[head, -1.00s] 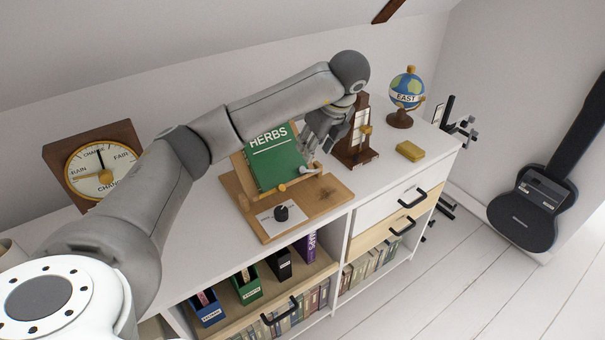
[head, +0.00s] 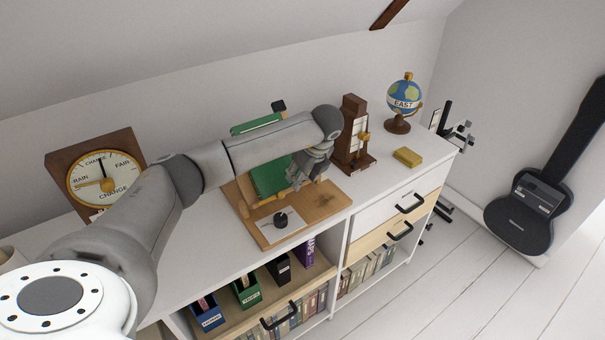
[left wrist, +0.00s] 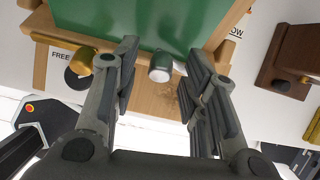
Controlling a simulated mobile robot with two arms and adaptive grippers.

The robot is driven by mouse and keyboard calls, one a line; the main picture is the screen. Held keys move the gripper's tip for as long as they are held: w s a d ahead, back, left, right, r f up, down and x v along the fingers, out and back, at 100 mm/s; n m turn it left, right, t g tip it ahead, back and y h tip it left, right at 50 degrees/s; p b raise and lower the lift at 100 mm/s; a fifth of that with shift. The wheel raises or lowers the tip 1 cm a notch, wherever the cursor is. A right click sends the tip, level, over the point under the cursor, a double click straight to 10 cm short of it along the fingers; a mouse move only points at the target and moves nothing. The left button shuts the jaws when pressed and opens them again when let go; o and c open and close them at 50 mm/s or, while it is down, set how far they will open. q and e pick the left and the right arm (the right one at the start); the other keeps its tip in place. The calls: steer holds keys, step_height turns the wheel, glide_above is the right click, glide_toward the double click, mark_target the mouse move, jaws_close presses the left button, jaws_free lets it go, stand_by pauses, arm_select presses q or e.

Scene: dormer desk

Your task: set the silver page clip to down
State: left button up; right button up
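The silver page clip (left wrist: 160,67) is at the lower edge of the green book (left wrist: 140,20) in the left wrist view. My left gripper (left wrist: 165,75) is open, with one finger on each side of the clip; I cannot tell whether either touches it. In the head view my left gripper (head: 306,172) is over the right side of the book stand and hides the clip. The green book (head: 270,176) leans on the stand, partly behind my arm. A brass clip (left wrist: 82,60) sits left of the fingers. My right gripper is not in view.
A black knob (head: 281,219) sits on a card on the wooden base (head: 325,205). A brown wooden instrument (head: 353,135) stands close right of my gripper. A yellow block (head: 408,157) and globe (head: 403,95) are further right.

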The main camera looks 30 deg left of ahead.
arm_select(q)
steer(key=shift+c, duration=0.5)
jaws_close()
steer(key=shift+f+b, duration=0.3)
steer(key=shift+b, duration=0.15)
steer(key=n+b, duration=0.1)
steer(key=b, duration=0.1)
steer(key=s+d+f+n+t+b, duration=0.1)
steer(key=n+b, duration=0.1)
steer(key=shift+f, duration=0.15)
steer(key=shift+d+n+t+b, duration=0.1)
steer(key=shift+n+t+b, duration=0.25)
steer(key=shift+b, duration=0.3)
steer(key=shift+s, duration=0.1)
